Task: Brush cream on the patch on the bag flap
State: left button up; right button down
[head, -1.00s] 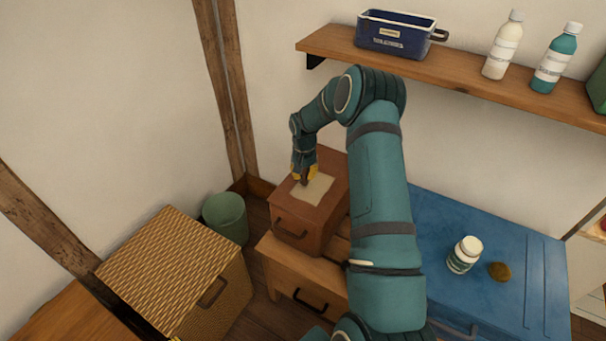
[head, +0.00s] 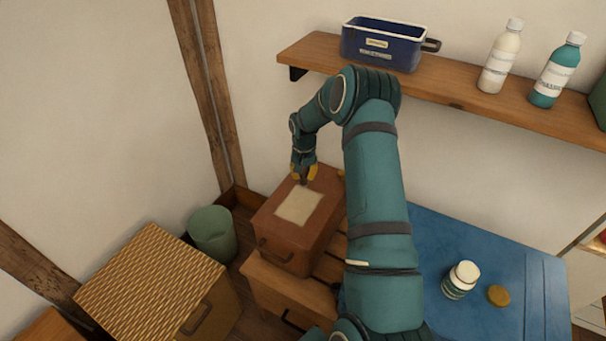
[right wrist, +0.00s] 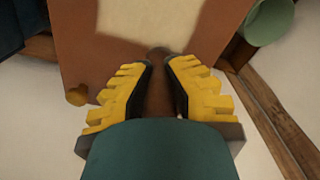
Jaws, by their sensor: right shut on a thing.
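The brown bag (head: 283,231) stands on a wooden stand, its flap facing up. A cream-coloured patch (head: 300,207) lies on the flap; it also shows in the right wrist view (right wrist: 140,18). My right gripper (head: 304,178) is at the patch's far edge, over the bag's back part. Its yellow fingers are shut on a brown brush (right wrist: 158,95), mostly hidden between them. The brush's far end appears at the patch's edge; I cannot tell whether it touches. An open-looking white-topped jar (head: 461,279) stands on the blue surface. My left gripper is out of view.
A round brownish-yellow lid (head: 498,295) lies beside the jar on the blue chest (head: 430,235). A shelf (head: 450,92) above holds a blue tin (head: 380,48) and bottles. A green bin (head: 211,233) and wicker box (head: 150,290) stand left of the bag.

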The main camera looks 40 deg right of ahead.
notch_tip(320, 180, up, 4)
jog(key=shift+a+r+p, duration=0.1)
jog(key=shift+r+p, duration=0.05)
jog(key=shift+p, duration=0.9)
jog(key=shift+r+p, duration=0.45)
jog(key=shift+r, duration=0.2)
jog(key=shift+r+p, duration=0.7)
jog(key=shift+r, duration=0.55)
